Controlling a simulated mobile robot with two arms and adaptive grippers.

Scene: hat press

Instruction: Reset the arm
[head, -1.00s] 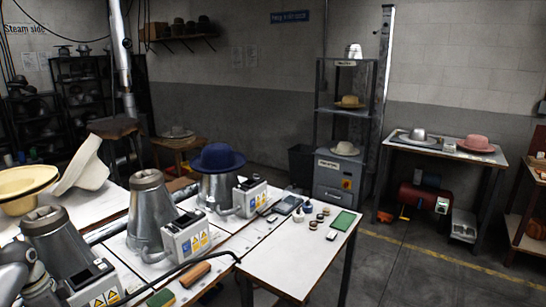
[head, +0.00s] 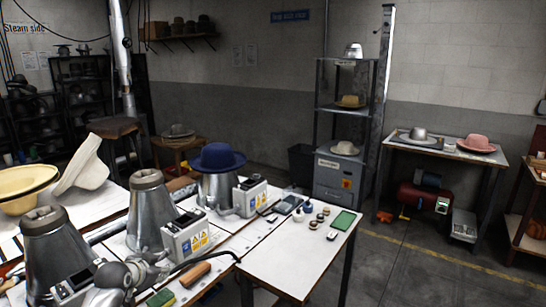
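Part of my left arm, in grey metal, shows at the bottom left of the head view, in front of the nearest metal cone press (head: 50,245). It overlaps the lower part of that press in the picture; I cannot tell if they touch. No gripper fingers can be made out on it. My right arm and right gripper are not in view. A second cone press (head: 147,215) stands behind the first. A third press (head: 217,190) carries a blue hat (head: 217,157).
A white table (head: 290,262) on the right holds small jars (head: 320,216) and a green pad (head: 343,220). A wooden-handled brush (head: 195,274) and a green block (head: 160,298) lie near the front. Cream hats (head: 25,182) are at left.

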